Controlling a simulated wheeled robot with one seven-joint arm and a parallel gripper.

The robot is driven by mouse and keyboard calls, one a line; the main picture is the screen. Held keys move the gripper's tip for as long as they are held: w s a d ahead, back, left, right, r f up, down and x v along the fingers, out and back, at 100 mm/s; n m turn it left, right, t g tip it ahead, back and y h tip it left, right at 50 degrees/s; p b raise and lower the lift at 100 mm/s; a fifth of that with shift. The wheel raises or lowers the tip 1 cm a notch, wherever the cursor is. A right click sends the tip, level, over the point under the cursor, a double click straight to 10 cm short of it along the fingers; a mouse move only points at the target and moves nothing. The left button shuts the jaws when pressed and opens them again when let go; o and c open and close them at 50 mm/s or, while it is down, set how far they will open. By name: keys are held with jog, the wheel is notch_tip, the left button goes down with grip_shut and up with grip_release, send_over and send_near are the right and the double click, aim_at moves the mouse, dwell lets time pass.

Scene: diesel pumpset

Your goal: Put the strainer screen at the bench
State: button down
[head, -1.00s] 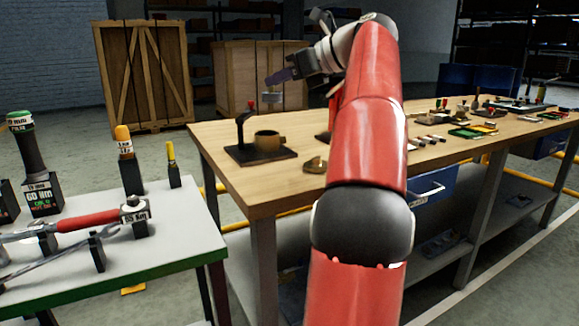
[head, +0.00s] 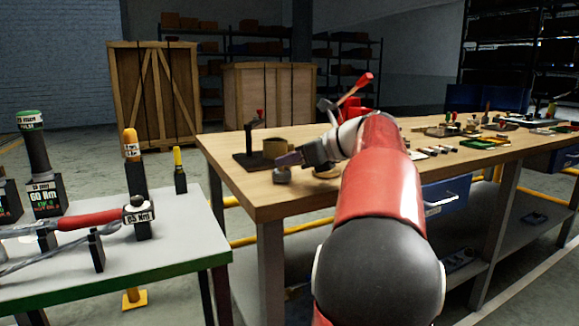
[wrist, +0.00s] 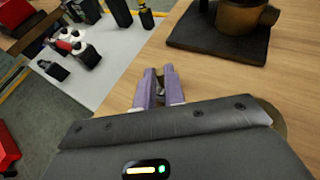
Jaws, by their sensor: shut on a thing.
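My gripper (head: 290,159) has purple fingers and is low over the near left part of the wooden bench (head: 245,190). It is shut on a small grey cylindrical piece, which I take for the strainer screen (head: 282,175). The screen is at or just above the bench top; I cannot tell if it touches. In the wrist view, the purple fingers (wrist: 159,80) are close together with a bit of grey between them; most of the screen is hidden there.
Behind the gripper stands a dark-based fixture (head: 252,160) with a brass-coloured cup (head: 276,147). A brass piece (head: 328,173) lies right of the gripper, partly hidden. Several small parts cover the bench's far right. A tool table (head: 160,240) stands at left.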

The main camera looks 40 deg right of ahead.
jog(key=shift+f, duration=0.35)
jog(key=c, duration=1.9)
grip_release()
jog(key=shift+f, duration=0.1)
jog(key=shift+c, duration=0.2)
jog(key=o, duration=0.5)
jog(key=shift+c, duration=0.2)
jog(key=shift+r, duration=0.25)
jog(key=p+v, duration=0.1)
jog(key=v, duration=1.1)
jog(key=shift+p, duration=0.35)
jog(key=shift+f, duration=0.15)
